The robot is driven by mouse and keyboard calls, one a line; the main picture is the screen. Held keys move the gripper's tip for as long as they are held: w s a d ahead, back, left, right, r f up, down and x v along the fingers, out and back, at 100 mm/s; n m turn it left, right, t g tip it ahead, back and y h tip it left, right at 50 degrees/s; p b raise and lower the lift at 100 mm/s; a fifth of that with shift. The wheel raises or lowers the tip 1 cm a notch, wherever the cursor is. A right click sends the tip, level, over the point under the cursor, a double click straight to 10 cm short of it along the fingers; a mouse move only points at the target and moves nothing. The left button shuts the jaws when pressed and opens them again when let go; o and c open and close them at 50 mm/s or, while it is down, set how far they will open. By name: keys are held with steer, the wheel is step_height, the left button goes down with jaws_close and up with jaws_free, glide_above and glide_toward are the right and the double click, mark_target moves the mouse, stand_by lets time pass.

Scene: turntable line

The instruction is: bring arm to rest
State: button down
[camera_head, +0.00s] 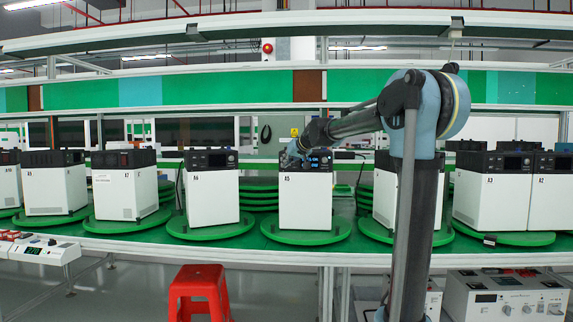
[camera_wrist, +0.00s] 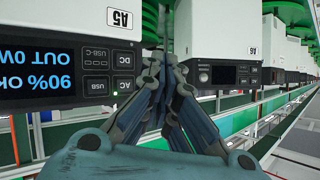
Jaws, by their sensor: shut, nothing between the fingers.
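My arm reaches leftward from the right of the head view. My gripper (camera_head: 290,158) is at the upper front of the white power unit A5 (camera_head: 305,205), left of its lit display (camera_head: 320,163). In the wrist view, which is upside down, my gripper (camera_wrist: 162,58) has its fingertips together with nothing between them. Unit A5 (camera_wrist: 70,18) fills the left side there; its display (camera_wrist: 38,80) reads 90% OK, OUT 0W. A small green light shows by its AC button (camera_wrist: 123,85). I cannot tell whether the fingertips touch the unit.
Unit A6 (camera_head: 212,200) stands left of A5 and unit A3 (camera_head: 490,198) at the right, all on green turntables (camera_head: 210,231) along the bench. My arm hides part of the unit between. A red stool (camera_head: 199,283) stands in front of the bench.

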steer(key=s+d+f+m+g+h, duration=0.1)
steer(key=s+d+f+g+h, duration=0.1)
steer(key=s+d+f, duration=0.7)
steer(key=s+d+f+m+g+h, duration=0.1)
steer(key=s+d+f+g+h, duration=0.1)
steer(key=s+d+f, duration=0.7)
steer(key=s+d+f+m+g+h, duration=0.2)
steer(key=s+d+f, duration=0.6)
steer(key=s+f, duration=1.3)
steer(key=s+g+h, duration=0.1)
steer(key=s, duration=1)
steer(key=shift+s+d+f+g, duration=0.25)
steer(key=shift+d+f+g, duration=0.05)
steer(key=shift+d+f, duration=0.1)
steer(key=shift+w+f, duration=0.15)
steer(key=shift+w, duration=0.35)
